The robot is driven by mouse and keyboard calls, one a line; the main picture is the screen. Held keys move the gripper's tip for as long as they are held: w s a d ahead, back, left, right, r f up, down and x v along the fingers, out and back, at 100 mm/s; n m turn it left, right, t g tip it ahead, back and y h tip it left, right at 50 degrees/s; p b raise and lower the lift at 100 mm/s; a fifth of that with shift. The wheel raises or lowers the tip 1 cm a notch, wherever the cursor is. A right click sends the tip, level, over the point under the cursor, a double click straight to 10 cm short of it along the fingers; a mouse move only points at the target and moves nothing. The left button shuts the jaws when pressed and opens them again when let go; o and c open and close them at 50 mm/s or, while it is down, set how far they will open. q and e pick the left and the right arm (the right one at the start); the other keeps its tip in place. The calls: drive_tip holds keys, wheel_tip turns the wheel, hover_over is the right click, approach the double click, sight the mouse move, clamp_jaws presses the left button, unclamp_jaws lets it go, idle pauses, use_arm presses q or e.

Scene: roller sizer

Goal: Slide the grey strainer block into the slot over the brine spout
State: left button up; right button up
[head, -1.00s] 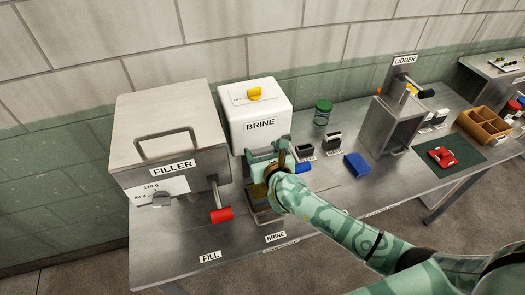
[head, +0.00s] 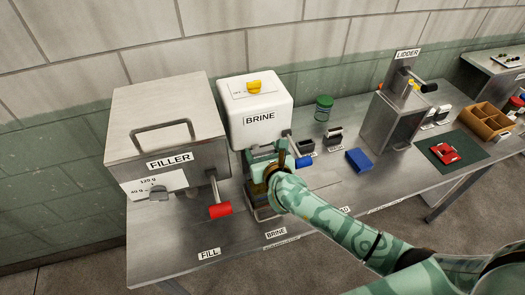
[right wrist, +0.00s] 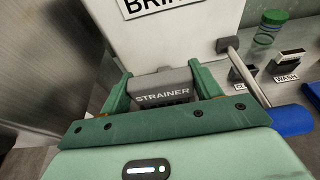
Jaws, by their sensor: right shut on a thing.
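The grey strainer block (right wrist: 163,88), lettered STRAINER, sits between the two green fingers of my right gripper (right wrist: 163,92), which is shut on it. In the head view my right gripper (head: 264,163) is at the front of the white brine box (head: 256,112), just below its BRINE label. The block is mostly hidden there by the gripper and wrist. In the right wrist view the brine box (right wrist: 185,40) is directly beyond the block. The slot and the spout are hidden, so I cannot tell whether the block is in the slot. My left gripper is not in view.
The filler (head: 165,135) with its red-handled lever (head: 220,210) stands close on the left. The brine lever's blue handle (head: 304,162) is just right of my gripper. Two small dark blocks, a blue block (head: 359,160) and the lidder (head: 390,118) stand further right.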

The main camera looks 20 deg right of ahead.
drive_tip(key=shift+f+b, duration=0.45)
drive_tip(key=shift+f, duration=0.15)
drive_tip(key=o, duration=1.1)
drive_tip(key=shift+s, duration=0.1)
drive_tip(key=v, duration=1.6)
drive_tip(key=shift+s+r, duration=0.1)
drive_tip(key=shift+r, duration=0.05)
